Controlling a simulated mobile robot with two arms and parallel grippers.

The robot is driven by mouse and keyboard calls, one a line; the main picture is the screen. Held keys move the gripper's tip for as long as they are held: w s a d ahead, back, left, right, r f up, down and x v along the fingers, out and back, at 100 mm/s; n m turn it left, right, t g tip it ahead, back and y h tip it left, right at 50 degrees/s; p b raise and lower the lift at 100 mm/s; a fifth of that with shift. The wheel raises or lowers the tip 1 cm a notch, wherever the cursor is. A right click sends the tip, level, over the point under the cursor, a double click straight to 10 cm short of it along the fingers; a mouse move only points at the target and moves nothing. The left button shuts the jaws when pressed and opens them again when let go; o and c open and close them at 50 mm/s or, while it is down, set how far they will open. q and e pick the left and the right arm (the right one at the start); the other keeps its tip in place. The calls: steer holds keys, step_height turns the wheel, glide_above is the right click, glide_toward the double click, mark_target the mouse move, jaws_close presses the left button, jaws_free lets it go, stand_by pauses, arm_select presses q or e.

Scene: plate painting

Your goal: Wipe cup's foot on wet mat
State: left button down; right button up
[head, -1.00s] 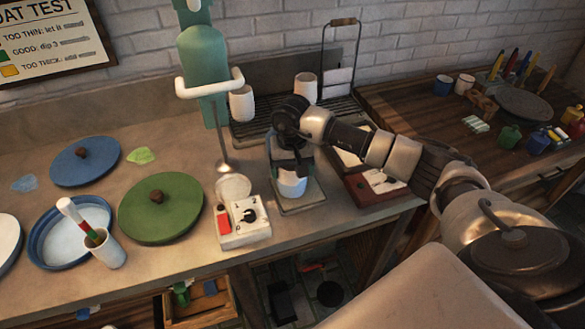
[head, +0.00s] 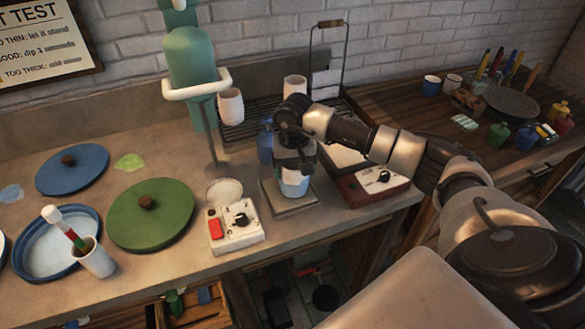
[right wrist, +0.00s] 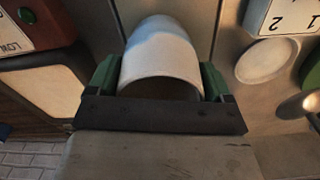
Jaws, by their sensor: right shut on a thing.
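A white cup (head: 294,183) with a bluish lower part hangs upright below my right gripper (head: 293,166) in the head view. The right gripper is shut on the cup. In the right wrist view the pale cup (right wrist: 160,60) sits between two green finger pads (right wrist: 213,82). A grey square mat (head: 285,208) lies on the counter directly below the cup. I cannot tell whether the cup's foot touches the mat. The gripper hides the cup's upper part. My left gripper is not in view.
A white box with a dial and red switch (head: 236,228) stands left of the mat, and a red-brown box with a dial (head: 375,187) right. A blue bottle (head: 265,145) and a wire rack with pale cups (head: 230,106) are behind. A green lid (head: 150,222) lies further left.

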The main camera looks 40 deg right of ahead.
steer(key=shift+a+f, duration=0.1)
steer(key=shift+f, duration=0.1)
steer(key=shift+a, duration=0.35)
steer(key=shift+w+a+r, duration=0.1)
steer(key=shift+w+a, duration=0.1)
steer(key=shift+a, duration=0.75)
steer(key=shift+d, duration=0.2)
steer(key=shift+s+d+r+b, duration=0.15)
steer(key=shift+d+b, duration=0.2)
steer(key=shift+d, duration=1)
steer(key=shift+a, duration=0.1)
